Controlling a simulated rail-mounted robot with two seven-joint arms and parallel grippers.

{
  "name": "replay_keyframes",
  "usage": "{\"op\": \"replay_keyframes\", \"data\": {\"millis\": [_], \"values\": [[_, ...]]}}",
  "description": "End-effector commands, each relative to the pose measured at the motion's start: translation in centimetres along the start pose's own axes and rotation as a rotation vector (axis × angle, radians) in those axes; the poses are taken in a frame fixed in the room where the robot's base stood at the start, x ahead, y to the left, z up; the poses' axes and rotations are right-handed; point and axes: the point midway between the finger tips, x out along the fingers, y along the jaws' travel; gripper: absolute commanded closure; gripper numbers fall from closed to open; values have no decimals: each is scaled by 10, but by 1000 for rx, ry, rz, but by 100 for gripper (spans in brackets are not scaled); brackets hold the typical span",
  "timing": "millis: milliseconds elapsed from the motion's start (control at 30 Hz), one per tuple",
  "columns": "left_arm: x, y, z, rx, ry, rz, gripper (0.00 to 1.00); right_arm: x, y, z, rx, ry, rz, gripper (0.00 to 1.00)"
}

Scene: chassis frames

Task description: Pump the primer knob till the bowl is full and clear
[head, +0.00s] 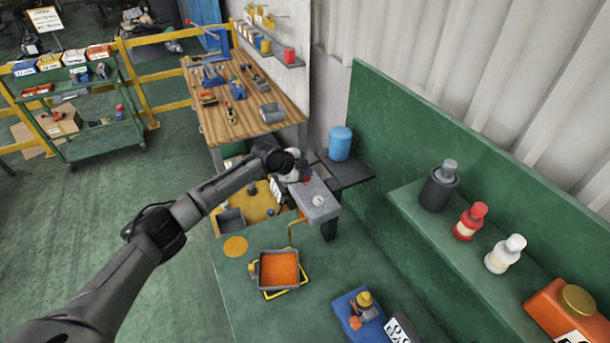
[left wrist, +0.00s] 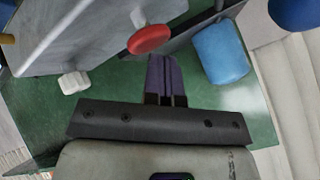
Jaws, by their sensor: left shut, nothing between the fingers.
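A grey block-shaped housing (head: 315,198) stands at the far end of the green bench, and its grey faces (left wrist: 75,35) fill the upper left of the left wrist view. A red round knob (left wrist: 149,39), likely the primer knob, sticks out from it on a pale stem. A white knob (left wrist: 73,83) also sits by the housing. My left gripper (left wrist: 167,78) has its dark fingers together and empty, with the tips just below and right of the red knob in the picture; I cannot tell whether they touch. In the head view it is beside the housing (head: 300,178). I cannot make out the bowl.
A blue cylinder (head: 340,143) stands on a dark shelf behind the housing. An orange-filled tray (head: 279,269) and a blue block (head: 360,312) are nearer on the bench. Bottles line the green shelf (head: 440,225) at right.

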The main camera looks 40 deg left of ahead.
Motion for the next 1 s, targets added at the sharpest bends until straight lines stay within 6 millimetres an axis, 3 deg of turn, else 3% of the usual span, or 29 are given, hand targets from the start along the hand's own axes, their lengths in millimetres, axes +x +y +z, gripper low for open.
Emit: {"op": "replay_keyframes", "data": {"millis": [567, 1000], "values": [[2, 2, 2, 0, -3, 3, 100, 1, 1, 1, -4, -1, 3, 57], [-14, -9, -9, 0, -3, 2, 100, -14, 3, -4, -9, -2, 7, 57]]}}
